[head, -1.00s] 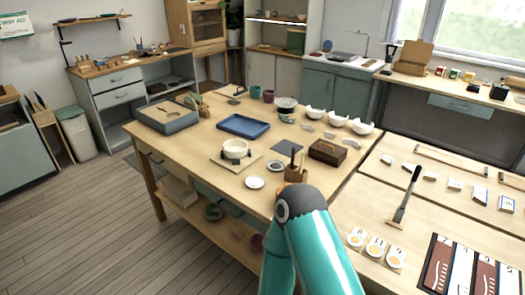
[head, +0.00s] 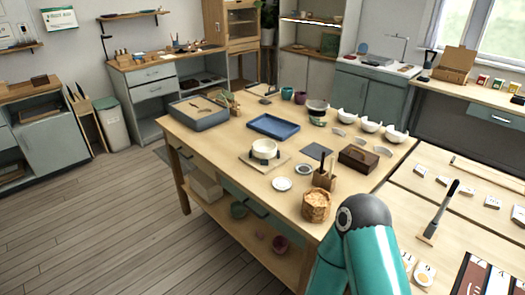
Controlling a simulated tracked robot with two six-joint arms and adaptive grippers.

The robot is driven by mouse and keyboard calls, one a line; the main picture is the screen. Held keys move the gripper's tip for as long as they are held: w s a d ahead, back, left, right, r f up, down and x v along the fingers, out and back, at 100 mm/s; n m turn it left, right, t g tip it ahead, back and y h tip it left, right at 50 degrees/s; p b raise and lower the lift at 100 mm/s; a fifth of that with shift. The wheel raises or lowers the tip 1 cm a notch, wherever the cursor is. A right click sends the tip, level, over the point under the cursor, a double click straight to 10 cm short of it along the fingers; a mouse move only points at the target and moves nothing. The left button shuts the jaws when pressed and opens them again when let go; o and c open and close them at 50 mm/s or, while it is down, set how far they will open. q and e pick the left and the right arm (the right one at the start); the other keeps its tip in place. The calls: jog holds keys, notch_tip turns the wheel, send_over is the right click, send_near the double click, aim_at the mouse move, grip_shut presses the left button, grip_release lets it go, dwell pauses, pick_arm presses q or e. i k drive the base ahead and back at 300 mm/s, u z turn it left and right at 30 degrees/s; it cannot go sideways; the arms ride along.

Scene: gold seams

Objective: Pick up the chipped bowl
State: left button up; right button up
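Three white bowls with uneven rims stand in a row at the right rear of the wooden worktable (head: 225,137): the left one (head: 346,117), the middle one (head: 370,125) and the right one (head: 395,134). I cannot tell for certain which is the chipped bowl. Curved pale shards (head: 363,142) lie in front of them. A cream bowl (head: 264,150) sits on a square board nearer the middle. A teal link of one of my arms rises at the lower right, well in front of the bowls. Neither gripper is in view.
A blue tray (head: 273,126), a grey tray (head: 199,114), a brown wooden box (head: 358,158), a tool holder (head: 324,180) and a woven-looking round container (head: 316,205) stand on the table. A small white dish (head: 282,184) lies near the front edge.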

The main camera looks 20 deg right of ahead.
aim_at(264, 149)
jog(key=i, duration=0.9)
